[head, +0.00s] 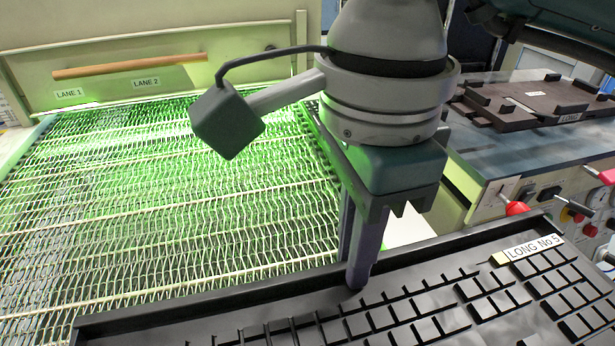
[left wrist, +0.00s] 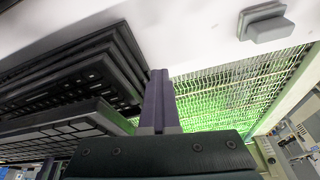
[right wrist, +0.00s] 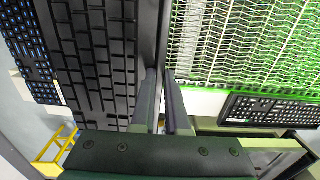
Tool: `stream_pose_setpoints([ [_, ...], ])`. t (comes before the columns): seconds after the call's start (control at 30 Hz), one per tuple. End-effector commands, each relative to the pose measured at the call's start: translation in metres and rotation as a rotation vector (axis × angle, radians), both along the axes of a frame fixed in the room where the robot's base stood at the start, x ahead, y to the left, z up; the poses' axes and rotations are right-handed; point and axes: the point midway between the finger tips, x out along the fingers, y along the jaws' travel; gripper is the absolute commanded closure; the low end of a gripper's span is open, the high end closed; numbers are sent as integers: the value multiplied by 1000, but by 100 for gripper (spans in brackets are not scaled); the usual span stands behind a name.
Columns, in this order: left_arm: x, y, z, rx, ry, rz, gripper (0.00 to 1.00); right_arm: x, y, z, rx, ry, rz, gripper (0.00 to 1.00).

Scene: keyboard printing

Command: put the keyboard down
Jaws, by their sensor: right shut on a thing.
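The black keyboard (head: 420,310), labelled "LONG No 5", fills the lower right of the head view, its near part cut off. My right gripper (head: 355,278) points down and is shut on the keyboard's far rim. In the right wrist view the keyboard (right wrist: 98,65) lies left of the fingers (right wrist: 166,100), which pinch its edge. What supports the keyboard from below is hidden. My left gripper shows only in the left wrist view (left wrist: 158,75), its fingers together with nothing seen between them, beside a stack of black keyboards (left wrist: 85,65).
A green-lit wire mesh belt (head: 170,200) with signs "LANE 1" and "LANE 2" lies beyond the keyboard. At right is a bench with a brown plate (head: 530,105) marked "LONG" and a control panel (head: 575,205). Another keyboard (right wrist: 270,110) shows in the right wrist view.

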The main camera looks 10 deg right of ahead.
Motion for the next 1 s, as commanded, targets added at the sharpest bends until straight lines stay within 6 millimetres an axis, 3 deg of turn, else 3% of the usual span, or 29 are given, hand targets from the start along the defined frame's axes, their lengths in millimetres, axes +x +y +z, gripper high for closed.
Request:
stream_pose_setpoints([
  [0.23,0,-1,-1,-3,-1,2,100,-1,0,-36,-1,5,-1,100],
  [0.67,0,-3,-6,-11,0,7,100,0,0,-43,-1,1,0,100],
  [0.7,0,-3,-4,-11,0,7,100,-1,0,-42,-1,2,0,84],
  [0.93,0,-3,-4,-10,-1,6,100,-1,0,-42,-1,2,0,59],
  [1.0,0,-2,-4,-9,0,5,100,-1,0,-42,-1,2,0,58],
])
